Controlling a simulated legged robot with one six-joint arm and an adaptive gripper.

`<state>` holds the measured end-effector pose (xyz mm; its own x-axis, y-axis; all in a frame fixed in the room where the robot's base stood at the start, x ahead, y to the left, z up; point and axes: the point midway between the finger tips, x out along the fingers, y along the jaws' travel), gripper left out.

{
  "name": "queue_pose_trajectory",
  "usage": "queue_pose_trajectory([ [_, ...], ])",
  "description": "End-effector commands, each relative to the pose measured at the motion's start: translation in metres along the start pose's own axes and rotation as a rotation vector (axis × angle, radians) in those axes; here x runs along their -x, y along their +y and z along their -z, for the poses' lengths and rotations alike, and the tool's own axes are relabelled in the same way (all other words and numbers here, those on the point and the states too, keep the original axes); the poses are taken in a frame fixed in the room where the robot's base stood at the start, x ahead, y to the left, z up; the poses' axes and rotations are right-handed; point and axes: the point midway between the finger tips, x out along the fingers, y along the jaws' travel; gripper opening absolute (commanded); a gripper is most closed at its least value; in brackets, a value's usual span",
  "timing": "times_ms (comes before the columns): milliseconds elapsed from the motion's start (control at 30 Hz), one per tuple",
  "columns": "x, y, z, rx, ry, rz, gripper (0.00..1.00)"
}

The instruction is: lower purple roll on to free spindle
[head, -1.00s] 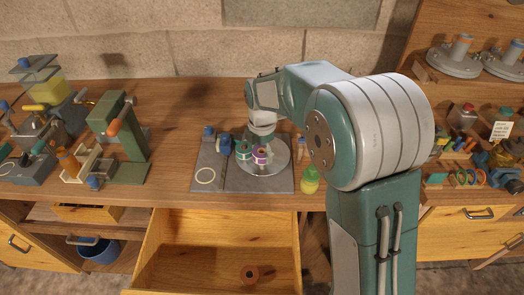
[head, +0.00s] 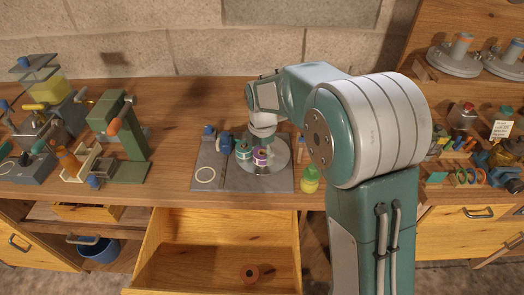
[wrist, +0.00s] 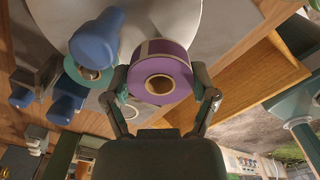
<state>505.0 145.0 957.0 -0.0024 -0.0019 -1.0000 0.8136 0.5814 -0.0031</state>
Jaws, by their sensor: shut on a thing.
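The purple roll (head: 261,157) is over the round grey plate (head: 280,168) on the bench. In the wrist view my gripper (wrist: 160,92) is shut on the purple roll (wrist: 175,97), one finger on each side, with the roll's open core facing the camera. A teal roll (head: 244,151) sits close on the left; in the wrist view the teal roll (wrist: 80,76) is partly covered by a blue knob (wrist: 97,40). No free spindle can be made out; the purple roll and my arm block the view there. I cannot tell whether the roll touches the plate.
A blue-capped fitting (head: 209,132) stands left of the rolls on the grey base (head: 207,180). A yellow-green bottle (head: 310,180) stands to the right. Below, an open drawer (head: 215,278) holds an orange-brown ring (head: 250,273). A green press (head: 130,150) stands further left.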

Motion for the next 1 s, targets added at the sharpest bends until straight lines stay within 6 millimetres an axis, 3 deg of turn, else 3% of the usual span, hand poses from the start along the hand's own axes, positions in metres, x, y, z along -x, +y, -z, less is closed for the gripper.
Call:
queue_pose_trajectory([
  [1000, -0.023, 0.000, 0.000, 0.000, 0.001, 0.002, 0.28],
])
